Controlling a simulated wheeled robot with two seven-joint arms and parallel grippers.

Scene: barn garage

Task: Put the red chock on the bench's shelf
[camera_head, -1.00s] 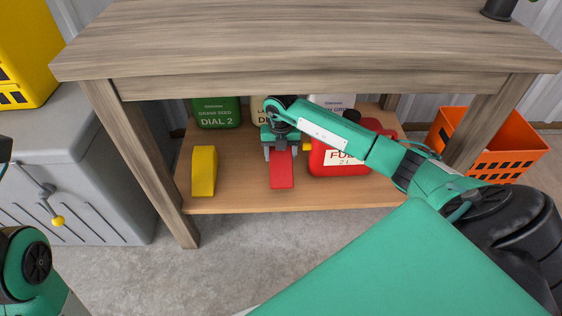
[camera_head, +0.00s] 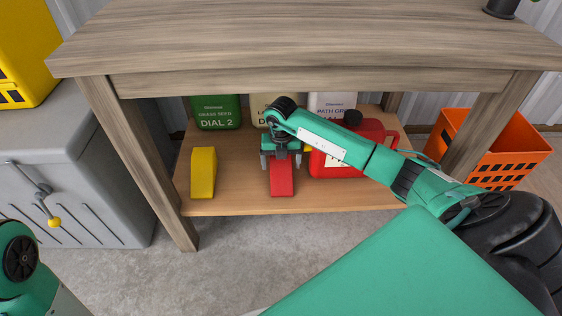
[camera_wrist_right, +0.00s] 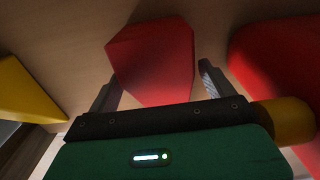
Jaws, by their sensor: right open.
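The red chock (camera_head: 281,178) rests on the bench's lower shelf (camera_head: 240,200), between a yellow chock and a red fuel can. My right gripper (camera_head: 281,163) is open at the back end of the red chock. In the right wrist view, the red chock (camera_wrist_right: 152,60) lies between the two spread fingers, with a gap visible beside each. My left arm shows only in part at the lower left edge, and its gripper is out of view.
A yellow chock (camera_head: 203,173) stands left on the shelf. The red fuel can (camera_head: 340,160) is close on the right. Seed containers, one green (camera_head: 216,112), stand behind. An orange crate (camera_head: 498,150) is outside right.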

